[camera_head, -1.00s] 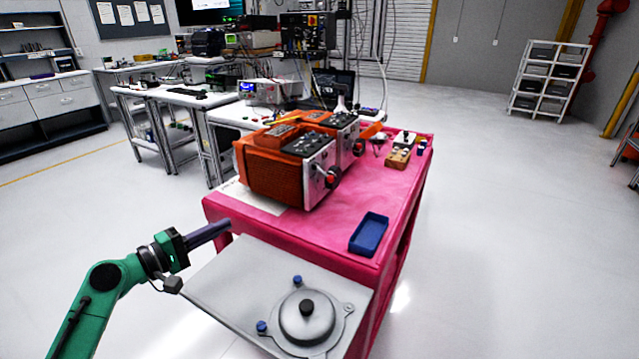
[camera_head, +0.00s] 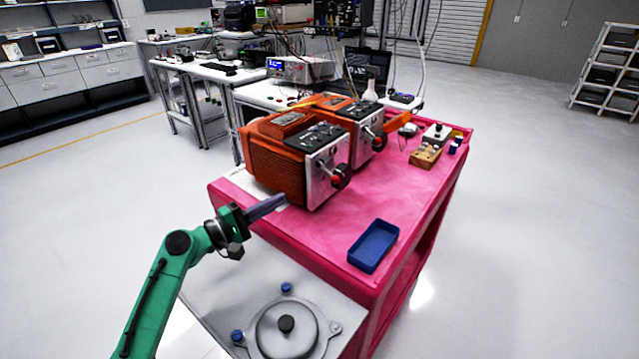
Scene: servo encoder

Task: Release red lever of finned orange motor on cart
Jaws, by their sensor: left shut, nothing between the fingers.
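The finned orange motor (camera_head: 268,165) sits on the pink cart (camera_head: 305,235), with a metal front plate and a black terminal block on top. A red lever or knob (camera_head: 337,181) shows at its front plate, beside a black round part. A second orange unit (camera_head: 368,142) with an orange handle stands right behind it. My left gripper (camera_head: 281,200) is shut and empty, close to the near lower corner of the motor; I cannot tell if it touches. My right gripper is not in view.
A blue tray (camera_head: 373,246) lies on the cart's right near part, with clear pink surface around it. A grey plate with a round flange (camera_head: 286,330) is in front of the cart. Small parts (camera_head: 425,155) lie at the far right corner.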

